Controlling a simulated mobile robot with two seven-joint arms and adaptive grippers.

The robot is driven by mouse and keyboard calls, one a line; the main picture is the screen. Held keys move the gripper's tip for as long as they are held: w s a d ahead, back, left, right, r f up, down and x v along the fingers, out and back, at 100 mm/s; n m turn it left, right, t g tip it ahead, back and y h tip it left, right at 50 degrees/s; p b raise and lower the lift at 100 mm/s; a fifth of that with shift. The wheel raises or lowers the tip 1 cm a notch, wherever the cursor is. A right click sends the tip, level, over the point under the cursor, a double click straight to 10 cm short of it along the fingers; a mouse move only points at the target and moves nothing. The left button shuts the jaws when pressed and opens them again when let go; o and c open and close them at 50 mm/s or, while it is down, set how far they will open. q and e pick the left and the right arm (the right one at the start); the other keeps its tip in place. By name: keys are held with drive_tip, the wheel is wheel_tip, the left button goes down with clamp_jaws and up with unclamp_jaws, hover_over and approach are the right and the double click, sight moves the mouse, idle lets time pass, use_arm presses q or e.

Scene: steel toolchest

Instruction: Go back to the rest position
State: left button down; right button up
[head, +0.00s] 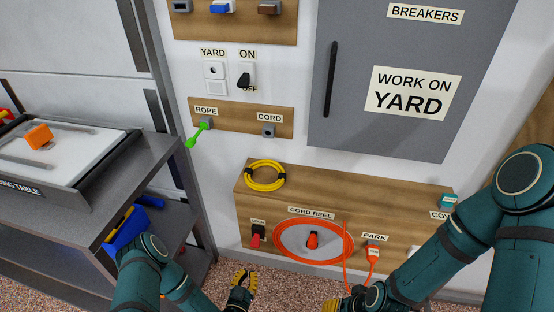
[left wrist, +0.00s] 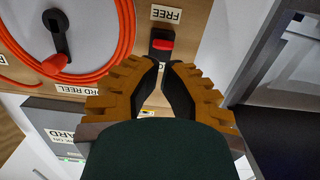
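My left gripper (head: 243,279) has yellow-and-black fingers. In the head view it hangs low and left of centre, in front of the wall and below the cord reel panel. In the left wrist view its fingers (left wrist: 164,68) point towards the lock with the red lever (left wrist: 163,43) and the FREE label.
A grey breaker cabinet (head: 345,135) is above. A steel bench (head: 110,190) with a blue item (head: 126,228) stands left, near my left arm.

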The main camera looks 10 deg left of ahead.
use_arm(q)
drive_tip(key=d+r+g+h, duration=0.3)
drive_tip(key=d+r+g, duration=0.1)
drive_tip(key=g, duration=0.3)
drive_tip(key=s+d+r+n+g, duration=0.2)
drive_tip(key=s+d+r+g, duration=0.2)
drive_tip(key=s+r+g, duration=0.4)
drive_tip(key=s+r, duration=0.1)
drive_tip(key=s, duration=0.3)
drive_tip(key=shift+s+r, duration=0.15)
drive_tip(key=shift+d, duration=0.1)
